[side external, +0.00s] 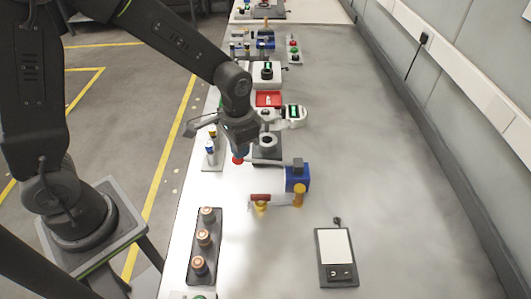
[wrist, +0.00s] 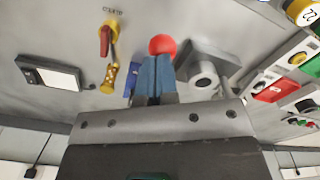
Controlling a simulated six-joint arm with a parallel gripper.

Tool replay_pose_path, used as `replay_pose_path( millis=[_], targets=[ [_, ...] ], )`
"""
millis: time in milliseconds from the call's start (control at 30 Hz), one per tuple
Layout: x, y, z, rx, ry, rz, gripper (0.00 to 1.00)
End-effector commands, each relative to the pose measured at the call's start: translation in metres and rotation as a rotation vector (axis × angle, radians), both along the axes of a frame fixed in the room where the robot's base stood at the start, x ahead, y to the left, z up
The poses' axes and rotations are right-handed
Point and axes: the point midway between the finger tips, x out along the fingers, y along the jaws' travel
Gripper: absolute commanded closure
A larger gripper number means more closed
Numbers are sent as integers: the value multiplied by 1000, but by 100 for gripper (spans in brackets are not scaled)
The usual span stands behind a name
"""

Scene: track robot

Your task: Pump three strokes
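The pump has a blue body (side external: 297,177) on the bench, with a grey lever (side external: 268,162) reaching left to a red ball knob (side external: 238,159). My gripper (side external: 238,152) points down at the knob, its tips at or just above it. In the wrist view, the blue fingers (wrist: 156,76) lie side by side with only a thin seam between them. The red knob (wrist: 162,45) shows just beyond their tips, partly hidden by them. I cannot tell if the tips touch it. A piece of the blue pump body (wrist: 130,82) shows beside the fingers.
A red-handled brass valve (side external: 260,200) is in front of the pump. A tray of cylinders (side external: 205,243) and a flat black-and-white device (side external: 336,257) lie nearer. A grey block with a round post (side external: 267,152) stands close behind the lever. The right side of the bench is clear.

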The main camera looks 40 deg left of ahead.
Motion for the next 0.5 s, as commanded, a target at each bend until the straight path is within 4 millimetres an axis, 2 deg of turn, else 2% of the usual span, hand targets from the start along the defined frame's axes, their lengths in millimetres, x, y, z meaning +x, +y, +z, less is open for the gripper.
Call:
replay_pose_path(
  millis=[500],
  targets=[
    [0, 0, -20, 0, 0, 0, 100]
  ],
)
